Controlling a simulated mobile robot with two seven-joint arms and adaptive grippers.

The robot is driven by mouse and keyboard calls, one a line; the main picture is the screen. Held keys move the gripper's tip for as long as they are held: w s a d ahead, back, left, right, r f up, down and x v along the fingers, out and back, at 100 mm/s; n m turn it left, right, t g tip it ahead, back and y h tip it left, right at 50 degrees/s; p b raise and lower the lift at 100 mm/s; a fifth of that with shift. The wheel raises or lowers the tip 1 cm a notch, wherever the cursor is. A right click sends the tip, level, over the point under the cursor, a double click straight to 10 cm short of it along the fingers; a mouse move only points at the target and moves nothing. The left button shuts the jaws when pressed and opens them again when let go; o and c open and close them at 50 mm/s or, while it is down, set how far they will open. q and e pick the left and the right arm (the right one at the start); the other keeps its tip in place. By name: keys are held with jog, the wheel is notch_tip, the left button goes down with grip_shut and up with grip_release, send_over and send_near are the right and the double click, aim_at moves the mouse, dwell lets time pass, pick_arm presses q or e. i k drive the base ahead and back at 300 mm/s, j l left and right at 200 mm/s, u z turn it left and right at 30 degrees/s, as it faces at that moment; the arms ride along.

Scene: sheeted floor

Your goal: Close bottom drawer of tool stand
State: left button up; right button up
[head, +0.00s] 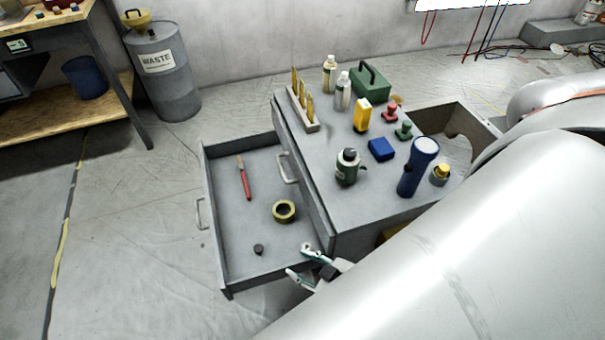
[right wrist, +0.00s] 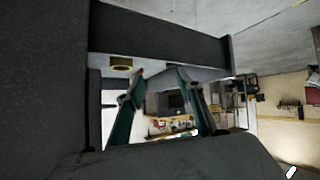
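The grey tool stand (head: 325,160) is in the middle of the head view. A drawer (head: 235,255) extends far out of its left side, below a closed front with a handle (head: 288,168). The open drawer's own handle (head: 200,212) is on its outer left face. My right gripper (head: 301,262) is by the drawer's near side wall, close to the stand's corner. Its two fingers are apart, with nothing seen between them. They also show apart in the right wrist view (right wrist: 160,76), near a grey panel. Whether they touch the wall, I cannot tell. My left gripper is out of view.
The drawer holds a red-handled tool (head: 243,178), a tape roll (head: 284,211) and a small dark piece (head: 258,249). Bottles, a flashlight (head: 418,167) and other items stand on top. A waste drum (head: 165,85) and workbench (head: 60,120) are behind left. Floor left of the drawer is clear.

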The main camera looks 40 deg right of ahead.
aim_at(237, 224)
jog(key=j+z, duration=0.35)
jog(key=j, duration=0.2)
jog(key=k+j+z, duration=0.1)
jog(key=j+z, duration=0.25)
jog(key=j, duration=0.2)
jog(key=k+j+z, duration=0.15)
jog(key=j+z, duration=0.2)
jog(key=j, duration=0.2)
jog(key=j+z, duration=0.15)
jog(key=z, duration=0.15)
jog(key=i+j+z, duration=0.1)
jog(key=z, duration=0.2)
